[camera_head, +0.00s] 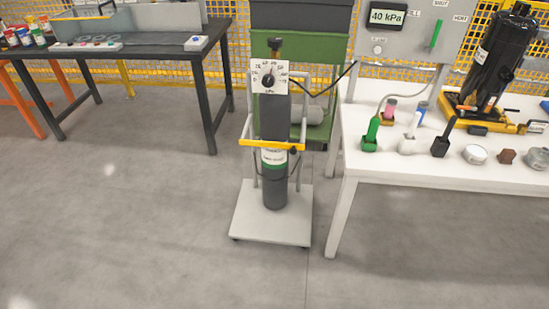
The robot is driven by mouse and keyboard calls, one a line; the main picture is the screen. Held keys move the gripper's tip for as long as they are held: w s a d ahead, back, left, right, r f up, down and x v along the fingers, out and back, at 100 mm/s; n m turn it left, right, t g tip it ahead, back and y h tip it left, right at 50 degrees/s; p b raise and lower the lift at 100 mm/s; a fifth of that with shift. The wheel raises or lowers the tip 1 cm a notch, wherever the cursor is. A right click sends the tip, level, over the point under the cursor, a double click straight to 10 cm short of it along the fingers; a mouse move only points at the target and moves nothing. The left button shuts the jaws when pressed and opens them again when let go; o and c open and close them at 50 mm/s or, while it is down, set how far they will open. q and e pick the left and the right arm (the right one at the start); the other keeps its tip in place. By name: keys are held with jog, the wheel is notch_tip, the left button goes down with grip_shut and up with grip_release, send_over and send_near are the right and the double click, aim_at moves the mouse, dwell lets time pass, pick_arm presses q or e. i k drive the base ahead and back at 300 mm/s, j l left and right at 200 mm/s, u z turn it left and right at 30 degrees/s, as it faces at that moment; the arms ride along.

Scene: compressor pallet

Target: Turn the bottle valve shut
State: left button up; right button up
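A dark grey gas bottle (274,180) with a green and white label stands upright on a wheeled trolley (246,215) in the middle of the head view. A yellow bar (270,144) runs across the front of the bottle. A dark knob on a short stem, which looks like the bottle valve (275,44), sits at the top. A white square dial gauge (269,79) is in front of the stem, just below the knob. How far the valve is turned cannot be told. Neither of my grippers is in view.
A white workbench (440,178) at right holds a black compressor (500,55), several small tools and a panel whose display (387,17) reads 40 kPa. A dark table (150,53) stands at left. A green cabinet (315,50) is behind the bottle. The floor in front is clear.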

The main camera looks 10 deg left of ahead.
aim_at(274, 43)
jog(key=z, duration=0.35)
jog(key=i+j+z, duration=0.25)
jog(key=j+z, duration=0.55)
jog(key=i+j+z, duration=0.1)
jog(key=j, duration=0.9)
jog(key=i+j+z, duration=0.15)
jog(key=j, duration=0.85)
jog(key=i+j+z, duration=0.1)
jog(key=j, duration=0.9)
